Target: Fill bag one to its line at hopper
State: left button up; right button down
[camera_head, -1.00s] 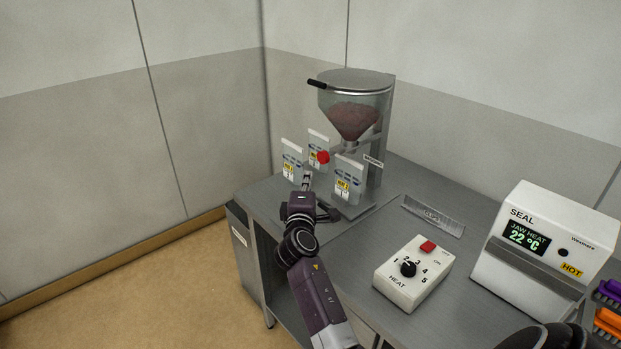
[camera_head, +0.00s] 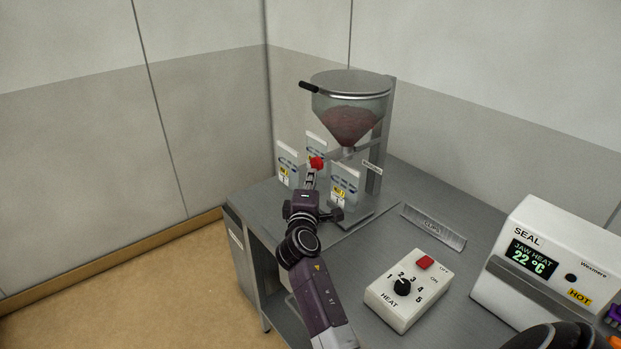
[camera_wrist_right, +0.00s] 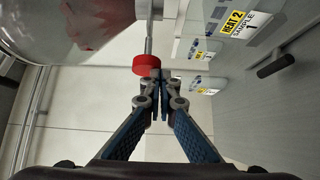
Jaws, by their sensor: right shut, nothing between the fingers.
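The hopper (camera_head: 350,105) stands on the bench with dark red material in its clear cone. A red knob (camera_head: 316,163) sits beside its spout. Three upright bags stand near it: a right one (camera_head: 345,182) by the spout, a left one (camera_head: 287,160) and a back one (camera_head: 316,144). In the right wrist view the nearest bag (camera_wrist_right: 226,22) has a label reading HEAT 2, SAMPLE 1. My right gripper (camera_head: 311,177) is shut and empty, its tips at the red knob, which also shows in the right wrist view (camera_wrist_right: 147,64). Fill levels are too small to read.
A heat control box (camera_head: 408,290) with a dial and red switch stands front right of the hopper. The sealer (camera_head: 545,265) reads 22 °C at the right. A grey strip (camera_head: 433,227) lies between them and the hopper. The bench's left end is bare.

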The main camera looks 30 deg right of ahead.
jog(key=shift+w+d, duration=0.1)
jog(key=shift+d, duration=1.6)
dwell(6.3)
